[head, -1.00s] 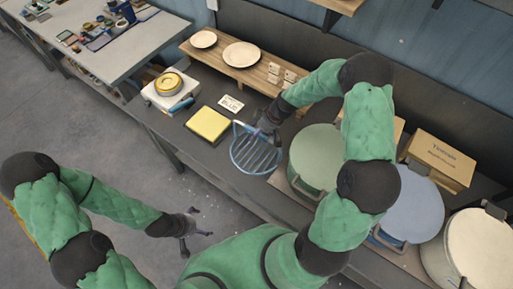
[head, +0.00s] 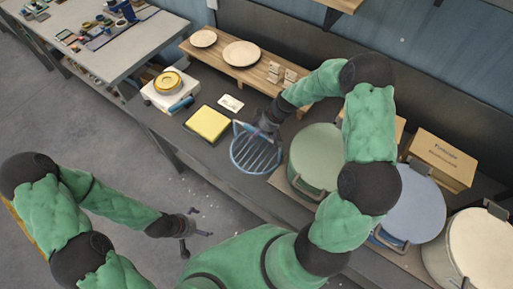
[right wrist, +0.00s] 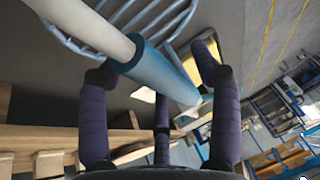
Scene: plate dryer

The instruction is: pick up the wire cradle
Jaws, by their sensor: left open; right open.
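The wire cradle (head: 255,158), a round blue-grey rack of parallel wires with a thick handle, is on the dark worktop left of the green drum. My right gripper (head: 268,124) is at its far side by the handle. In the right wrist view the cradle's wires (right wrist: 170,14) are at the top, and its pale and blue handle (right wrist: 155,70) crosses between the fingers of my open right gripper (right wrist: 160,82). I cannot tell whether any finger touches it. My left gripper (head: 198,232) is open and empty over the floor, away from the worktop.
A green-lidded drum (head: 314,155) stands close right of the cradle, with a blue drum (head: 418,205) and a cream one (head: 482,245) beyond. A yellow pad (head: 208,123), a small card (head: 230,103) and a white scale (head: 165,98) lie left. A wooden shelf (head: 215,58) holds plates behind.

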